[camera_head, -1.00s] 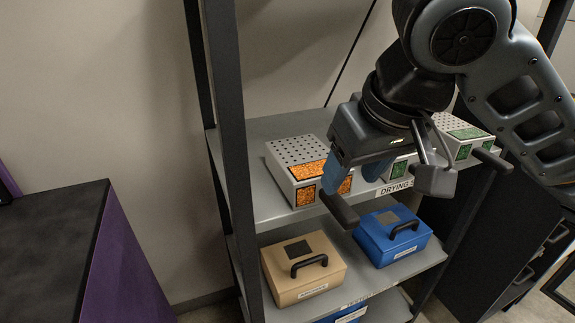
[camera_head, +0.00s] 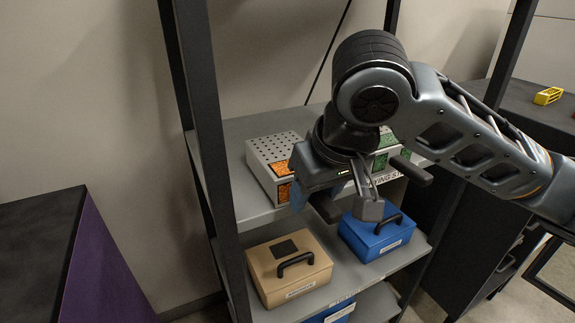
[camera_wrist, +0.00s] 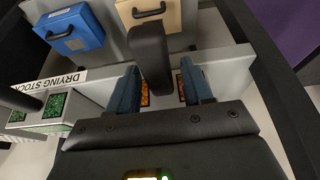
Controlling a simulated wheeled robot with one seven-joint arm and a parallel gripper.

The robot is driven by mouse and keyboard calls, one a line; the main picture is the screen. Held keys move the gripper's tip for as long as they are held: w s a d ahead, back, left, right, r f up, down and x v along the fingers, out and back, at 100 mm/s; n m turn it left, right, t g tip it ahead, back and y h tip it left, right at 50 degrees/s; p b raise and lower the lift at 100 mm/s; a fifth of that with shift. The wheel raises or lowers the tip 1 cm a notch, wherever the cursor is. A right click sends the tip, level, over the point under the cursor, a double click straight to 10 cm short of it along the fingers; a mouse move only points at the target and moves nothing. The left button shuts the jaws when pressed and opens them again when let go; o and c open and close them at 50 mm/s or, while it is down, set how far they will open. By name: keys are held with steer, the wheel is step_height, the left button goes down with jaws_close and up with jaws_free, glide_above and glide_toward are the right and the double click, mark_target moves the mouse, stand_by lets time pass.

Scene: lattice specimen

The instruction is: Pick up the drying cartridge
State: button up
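A pale drying cartridge with a perforated top and orange windows (camera_head: 270,146) stands on the upper shelf (camera_head: 250,209). Its orange windows also show in the wrist view (camera_wrist: 145,94), between and just beyond my fingers. My gripper (camera_head: 312,190) is at the front right of this cartridge in the head view and hides part of it. In the wrist view my gripper (camera_wrist: 160,85) has its two blue fingers apart with nothing clearly held between them. A green-windowed cartridge (camera_head: 381,161) stands to the right on the same shelf, partly behind my arm.
A "DRYING STOCK" label (camera_wrist: 62,80) is on the shelf edge. A tan case (camera_head: 262,262) and a blue case (camera_head: 362,236), both with black handles, stand on the shelf below. A dark rack post (camera_head: 204,130) rises left of the cartridges. A yellow object (camera_head: 548,96) lies at far right.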

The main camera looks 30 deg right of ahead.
jaws_close()
steer(key=shift+r, duration=0.1)
stand_by(0.4)
steer(key=shift+r, duration=0.6)
step_height(320, 180, up, 3)
steer(key=shift+f, duration=0.2)
steer(key=s+d+r, duration=0.3)
steer(key=d+r, duration=0.4)
steer(key=d, duration=0.4)
steer(key=shift+s+p, duration=0.4)
steer(key=shift+p, duration=0.05)
steer(key=shift+c, duration=2.2)
jaws_free()
jaws_close()
